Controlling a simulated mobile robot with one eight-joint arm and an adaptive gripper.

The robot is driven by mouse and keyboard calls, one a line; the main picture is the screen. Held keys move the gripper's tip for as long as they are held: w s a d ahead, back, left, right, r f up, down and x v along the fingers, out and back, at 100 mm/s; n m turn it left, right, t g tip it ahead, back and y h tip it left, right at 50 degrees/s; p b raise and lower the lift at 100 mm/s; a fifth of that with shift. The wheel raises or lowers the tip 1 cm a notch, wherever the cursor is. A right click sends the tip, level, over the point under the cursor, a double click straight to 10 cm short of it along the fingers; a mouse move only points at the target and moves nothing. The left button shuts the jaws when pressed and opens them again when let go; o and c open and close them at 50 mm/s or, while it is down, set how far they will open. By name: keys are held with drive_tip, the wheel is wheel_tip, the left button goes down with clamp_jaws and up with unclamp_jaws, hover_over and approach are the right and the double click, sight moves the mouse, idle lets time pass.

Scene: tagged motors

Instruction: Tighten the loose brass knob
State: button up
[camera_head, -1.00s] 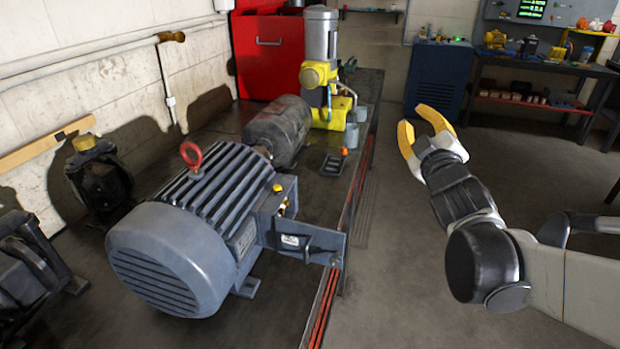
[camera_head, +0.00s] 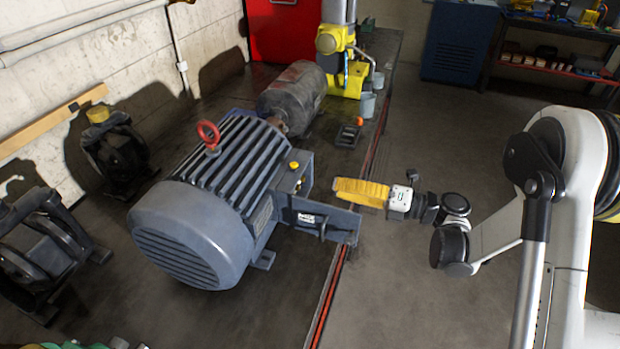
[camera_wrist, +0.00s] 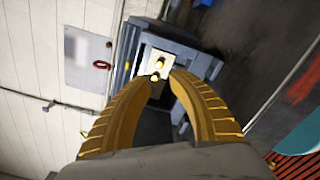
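A large blue-grey finned motor (camera_head: 225,200) lies on the workbench with a terminal box (camera_head: 304,172) on its right side. A small brass-yellow knob (camera_head: 294,165) sits on top of the box; another yellow spot shows just below it. In the wrist view two brass knobs show on a pale panel, an upper one (camera_wrist: 159,62) and a lower one (camera_wrist: 155,78). Which is loose I cannot tell. My gripper (camera_head: 338,188), with yellow fingers, is right of the box, pointing towards it. In the wrist view its fingers (camera_wrist: 153,80) are spread and empty, apart from the knobs.
A red lifting ring (camera_head: 208,134) stands on top. A dark cylindrical motor (camera_head: 293,95) and a yellow machine (camera_head: 340,60) stand behind. The floor right of the bench is open.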

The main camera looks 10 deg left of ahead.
sight(303, 179)
drive_tip(key=a, duration=0.2)
drive_tip(key=a+b, duration=0.1)
drive_tip(key=a, duration=0.5)
drive_tip(key=shift+w+a, duration=0.25)
drive_tip(key=shift+w, duration=0.15)
drive_tip(key=shift+c, duration=0.5)
clamp_jaws()
